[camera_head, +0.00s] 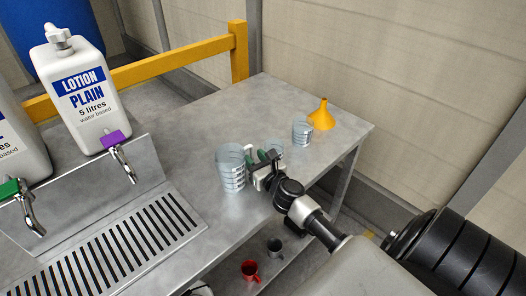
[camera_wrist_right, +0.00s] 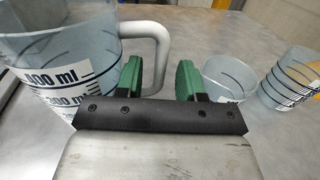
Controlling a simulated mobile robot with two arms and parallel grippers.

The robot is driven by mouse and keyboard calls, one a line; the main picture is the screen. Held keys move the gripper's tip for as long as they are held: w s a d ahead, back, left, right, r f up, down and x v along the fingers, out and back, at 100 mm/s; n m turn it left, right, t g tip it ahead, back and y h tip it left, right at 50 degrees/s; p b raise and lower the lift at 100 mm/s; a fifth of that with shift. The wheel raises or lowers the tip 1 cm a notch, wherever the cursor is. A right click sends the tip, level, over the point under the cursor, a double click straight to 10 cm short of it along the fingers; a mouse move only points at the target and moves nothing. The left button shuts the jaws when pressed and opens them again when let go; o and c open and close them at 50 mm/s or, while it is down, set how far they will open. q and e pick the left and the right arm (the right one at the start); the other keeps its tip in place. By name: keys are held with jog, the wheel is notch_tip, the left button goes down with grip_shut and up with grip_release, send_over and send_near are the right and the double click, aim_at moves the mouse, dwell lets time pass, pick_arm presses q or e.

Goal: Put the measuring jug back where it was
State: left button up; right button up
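The clear measuring jug (camera_head: 231,168) stands upright on the grey metal table. In the right wrist view the jug (camera_wrist_right: 60,50) is at the left, with black markings and a pale grey handle (camera_wrist_right: 160,55) towards my gripper. My right gripper (camera_head: 267,160) is beside the jug on its handle side. Its green fingers (camera_wrist_right: 159,80) are apart, one on the loop side of the handle and one outside it, with gaps visible. The lower handle is hidden behind the gripper body. My left gripper is not in view.
A clear cup (camera_wrist_right: 225,78) stands just right of my gripper, and stacked clear cups (camera_head: 302,134) stand farther along. A yellow funnel (camera_head: 321,116) is near the table's far corner. A lotion container (camera_head: 80,90) with a tap is above the slotted drain (camera_head: 130,250) at left.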

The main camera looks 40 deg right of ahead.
jog(key=s, duration=0.3)
jog(key=s+a, duration=0.1)
jog(key=s, duration=0.6)
jog(key=shift+s+a+f+b, duration=0.1)
jog(key=shift+s+a+b, duration=0.05)
jog(key=shift+s+b, duration=0.25)
jog(key=shift+s, duration=0.55)
jog(key=shift+a, duration=0.1)
